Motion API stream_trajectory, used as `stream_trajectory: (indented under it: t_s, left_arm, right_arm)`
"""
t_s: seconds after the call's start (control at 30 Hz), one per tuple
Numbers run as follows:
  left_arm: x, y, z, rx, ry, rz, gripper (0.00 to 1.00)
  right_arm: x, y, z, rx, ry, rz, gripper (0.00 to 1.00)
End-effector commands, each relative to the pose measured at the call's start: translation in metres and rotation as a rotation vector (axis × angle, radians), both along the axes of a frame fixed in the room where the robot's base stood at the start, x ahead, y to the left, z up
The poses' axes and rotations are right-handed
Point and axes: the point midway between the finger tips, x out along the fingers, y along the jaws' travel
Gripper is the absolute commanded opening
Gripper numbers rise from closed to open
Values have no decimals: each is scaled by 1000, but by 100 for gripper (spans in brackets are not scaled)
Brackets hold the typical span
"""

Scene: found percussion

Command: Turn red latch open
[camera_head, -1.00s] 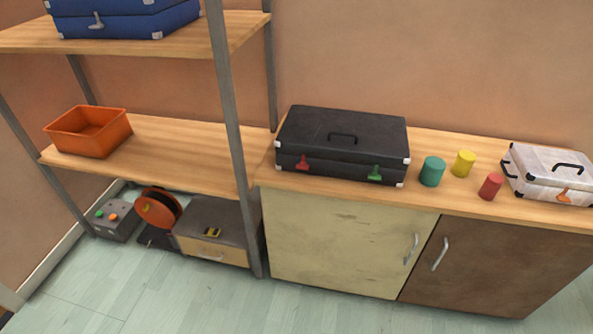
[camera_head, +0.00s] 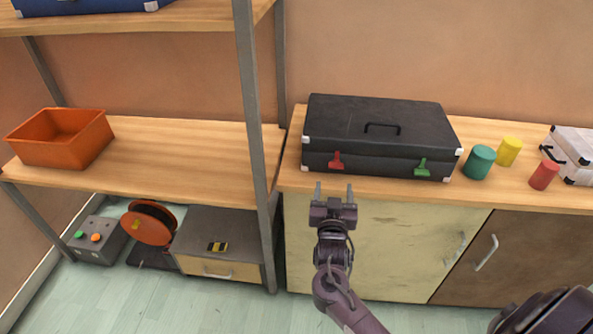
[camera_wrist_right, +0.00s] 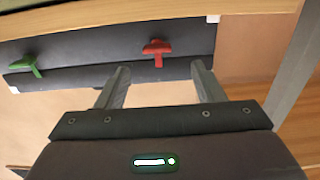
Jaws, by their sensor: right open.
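A black suitcase (camera_head: 375,135) with white corners lies closed on the wooden counter. On its front face are a red latch (camera_head: 336,160) at the left and a green latch (camera_head: 422,167) at the right. My right gripper (camera_head: 334,190) is open and empty, just in front of and below the red latch, apart from it. In the right wrist view the red latch (camera_wrist_right: 157,50) shows beyond and between the two open fingers (camera_wrist_right: 160,85), and the green latch (camera_wrist_right: 27,63) is off to the left. My left gripper is not in view.
A grey shelf post (camera_head: 255,140) stands left of the suitcase. Teal (camera_head: 479,162), yellow (camera_head: 508,151) and red (camera_head: 544,175) cylinders and a white case (camera_head: 577,150) stand to the right. An orange bin (camera_head: 60,140) sits on the shelf.

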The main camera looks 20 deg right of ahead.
Motion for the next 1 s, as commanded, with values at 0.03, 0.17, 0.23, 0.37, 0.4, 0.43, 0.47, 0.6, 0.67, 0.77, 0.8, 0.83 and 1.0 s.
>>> stream_trajectory:
  t_s: [0.03, 0.17, 0.23, 0.37, 0.4, 0.43, 0.47, 0.6, 0.67, 0.77, 0.8, 0.83, 1.0]
  left_arm:
    - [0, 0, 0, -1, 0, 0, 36]
    - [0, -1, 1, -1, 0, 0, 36]
    - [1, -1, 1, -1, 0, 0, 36]
    - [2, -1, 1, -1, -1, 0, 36]
    - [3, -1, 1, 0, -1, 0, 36]
    - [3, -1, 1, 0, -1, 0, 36]
    - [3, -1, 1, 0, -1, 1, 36]
    - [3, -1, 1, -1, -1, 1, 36]
    - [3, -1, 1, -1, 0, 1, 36]
    - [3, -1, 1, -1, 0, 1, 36]
    - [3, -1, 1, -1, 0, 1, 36]
    - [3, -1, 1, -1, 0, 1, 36]
    - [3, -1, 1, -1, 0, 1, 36]
  right_arm:
    - [3, -3, 2, -1, -6, -4, 62]
    - [19, -12, 4, -3, -7, -3, 62]
    - [29, -19, 4, -4, -7, -3, 62]
    - [47, -29, 3, -2, -5, -3, 62]
    - [51, -32, 2, -2, -3, -2, 62]
    - [54, -34, 2, -2, -3, -2, 62]
    - [57, -35, 2, -3, -3, -2, 62]
    - [64, -40, 2, -2, -3, -1, 62]
    - [65, -40, 1, 0, -2, -1, 62]
    - [65, -40, 1, 0, -2, -1, 62]
    - [65, -40, 1, 0, -2, -1, 62]
    - [65, -40, 1, 0, -2, -1, 62]
    - [65, -40, 1, -1, -2, -1, 45]
